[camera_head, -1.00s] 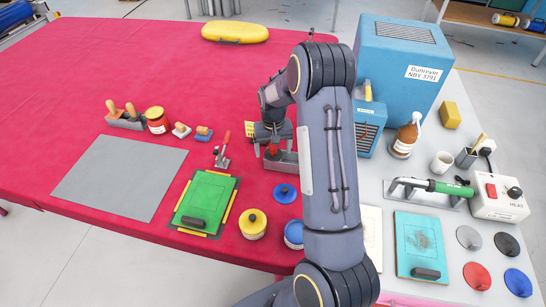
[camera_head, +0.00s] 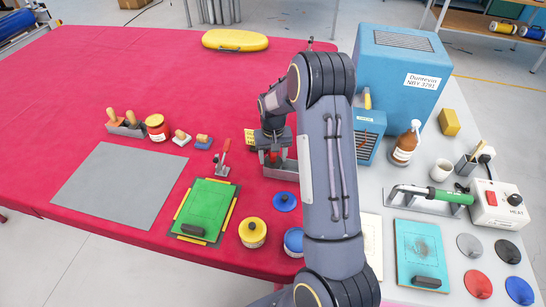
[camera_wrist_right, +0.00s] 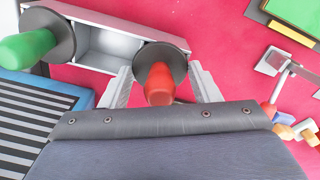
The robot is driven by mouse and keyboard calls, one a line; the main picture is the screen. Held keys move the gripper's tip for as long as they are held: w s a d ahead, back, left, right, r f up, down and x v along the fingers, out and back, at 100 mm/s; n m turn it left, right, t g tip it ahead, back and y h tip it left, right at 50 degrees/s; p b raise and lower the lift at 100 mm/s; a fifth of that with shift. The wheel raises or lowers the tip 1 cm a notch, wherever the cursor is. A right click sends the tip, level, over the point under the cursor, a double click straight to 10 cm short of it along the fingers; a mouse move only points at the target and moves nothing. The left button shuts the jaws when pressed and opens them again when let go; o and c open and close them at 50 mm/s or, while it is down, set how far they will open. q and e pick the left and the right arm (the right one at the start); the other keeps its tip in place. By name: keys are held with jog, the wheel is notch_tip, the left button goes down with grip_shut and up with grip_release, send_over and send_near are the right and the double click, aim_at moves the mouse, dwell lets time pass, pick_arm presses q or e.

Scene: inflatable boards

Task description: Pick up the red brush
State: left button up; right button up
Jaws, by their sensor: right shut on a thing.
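The red brush (camera_wrist_right: 160,84) has a red rounded handle and a dark round disc; in the head view a little of its red handle (camera_head: 274,155) shows. My right gripper (camera_head: 272,158) is shut on the red handle, with one finger on each side of it in the wrist view (camera_wrist_right: 162,90). The disc lies over the end of a grey metal tray (camera_wrist_right: 107,45). I cannot tell whether the brush touches the tray. A green-handled brush (camera_wrist_right: 28,47) sits at the tray's other end. My left gripper is not in view.
A blue box with a slatted front (camera_head: 367,135) stands right of the tray. A red-handled clamp (camera_head: 222,158), a green board (camera_head: 205,205) and a blue lid (camera_head: 285,201) lie nearby. The far red table is mostly clear.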

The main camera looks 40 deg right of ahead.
jog(key=shift+r, duration=0.6)
notch_tip(320, 180, up, 3)
jog(key=shift+s+f+p, duration=0.1)
jog(key=shift+f+p, duration=0.1)
jog(key=shift+p, duration=0.9)
jog(key=s+a+r+p, duration=0.3)
jog(key=s+a+r, duration=0.4)
jog(key=s, duration=0.5)
notch_tip(320, 180, up, 2)
jog(key=o, duration=0.4)
jog(key=shift+c, duration=1.4)
